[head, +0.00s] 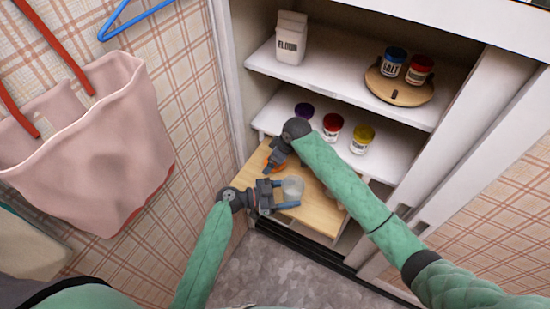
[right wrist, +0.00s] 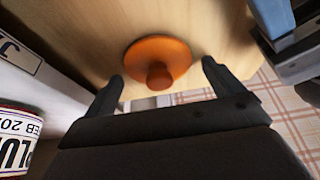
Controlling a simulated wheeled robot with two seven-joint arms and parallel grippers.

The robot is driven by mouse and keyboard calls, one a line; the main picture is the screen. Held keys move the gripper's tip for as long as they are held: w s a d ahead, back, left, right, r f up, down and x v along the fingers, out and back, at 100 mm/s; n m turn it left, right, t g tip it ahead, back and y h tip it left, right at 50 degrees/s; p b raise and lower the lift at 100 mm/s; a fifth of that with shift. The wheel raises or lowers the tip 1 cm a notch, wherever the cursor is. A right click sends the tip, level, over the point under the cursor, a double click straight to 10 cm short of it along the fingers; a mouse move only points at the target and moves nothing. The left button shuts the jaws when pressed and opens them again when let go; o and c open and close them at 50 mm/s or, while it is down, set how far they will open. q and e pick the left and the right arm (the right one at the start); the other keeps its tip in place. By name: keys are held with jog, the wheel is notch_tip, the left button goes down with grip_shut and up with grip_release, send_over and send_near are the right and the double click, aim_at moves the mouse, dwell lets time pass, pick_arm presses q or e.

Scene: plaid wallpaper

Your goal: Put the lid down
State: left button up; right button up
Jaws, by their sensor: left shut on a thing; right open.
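The orange lid (right wrist: 158,60) has a round knob and appears to rest flat on the wooden board (right wrist: 75,25), knob towards my right wrist camera. My right gripper (right wrist: 162,84) is open, its fingers apart on either side of the knob and not visibly touching it. In the head view, a bit of the lid (head: 278,160) shows beside the right gripper (head: 272,166), which partly hides it. My left gripper (head: 286,195) is shut on a clear jar (head: 293,187) over the board (head: 318,212). The jar looks open-topped.
Purple (head: 304,110), red (head: 333,126) and yellow (head: 362,138) jars stand on the shelf behind my right arm. Higher up are a white carton (head: 291,38) and a round wooden tray (head: 399,93) with two jars. A pink bag (head: 85,150) hangs at left.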

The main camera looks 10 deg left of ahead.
jog(key=shift+r, duration=0.15)
jog(key=v, duration=1.2)
pick_arm(q)
jog(key=o, duration=0.8)
jog(key=shift+o, duration=0.2)
jog(key=shift+a, duration=0.1)
